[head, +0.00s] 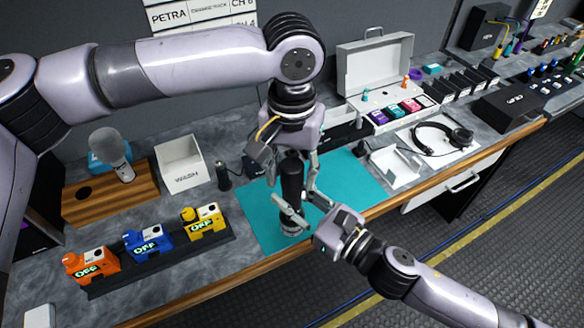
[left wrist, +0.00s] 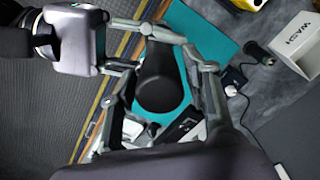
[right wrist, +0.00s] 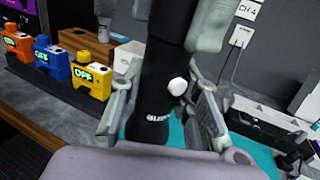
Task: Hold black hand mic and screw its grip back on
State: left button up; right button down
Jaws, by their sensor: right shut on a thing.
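The black hand mic (head: 291,180) is upright over the teal mat (head: 262,222), with a pale band near its lower end. I cannot tell whether it touches the mat. My right gripper (head: 308,212) is shut on the lower body of the mic; the right wrist view shows the black body (right wrist: 160,90) with a white button and small white lettering. My left gripper (head: 290,160) comes down from above, its fingers on both sides of the mic's upper part. In the left wrist view the rounded black end (left wrist: 160,90) lies between those fingers, with a narrow gap on one side.
Orange, blue and yellow OFF-labelled packs (head: 148,245) stand in a rack at the front left. A wooden block with a grey-headed mic (head: 112,150) and a white WASH box (head: 181,165) stand behind. Headphones (head: 440,138) and an open white case (head: 375,70) are on the right.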

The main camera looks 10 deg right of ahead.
pick_arm(q)
grip_shut()
jog(key=m, duration=0.4)
jog(key=shift+m, duration=0.4)
jog(key=m, duration=0.3)
jog(key=shift+m, duration=0.3)
jog(key=m, duration=0.5)
jog(key=shift+m, duration=0.3)
jog(key=m, duration=0.4)
jog(key=shift+w, duration=0.1)
jog(key=shift+o, duration=1.3)
grip_release()
